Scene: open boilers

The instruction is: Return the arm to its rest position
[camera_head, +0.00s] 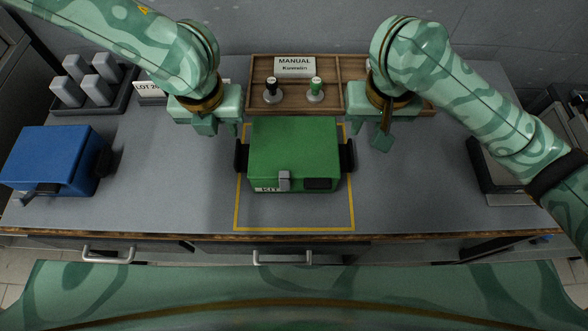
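My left gripper (219,129) hangs above the bench, up and left of the green box, with a gap between its fingers and nothing held. My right gripper (382,142) hangs up and right of the green box. The green box (293,144) stands closed inside a yellow outline (295,229) on the bench. It has a black handle on each side, a grey latch and a KIT label in front. Both grippers appear apart from it.
A blue box (50,158) stands at the left. Grey blocks sit in a dark tray (125,100) behind it. A wooden tray (342,98) with two knobbed pieces and a MANUAL sign (295,67) is at the back. A dark-edged device (497,176) is at the right.

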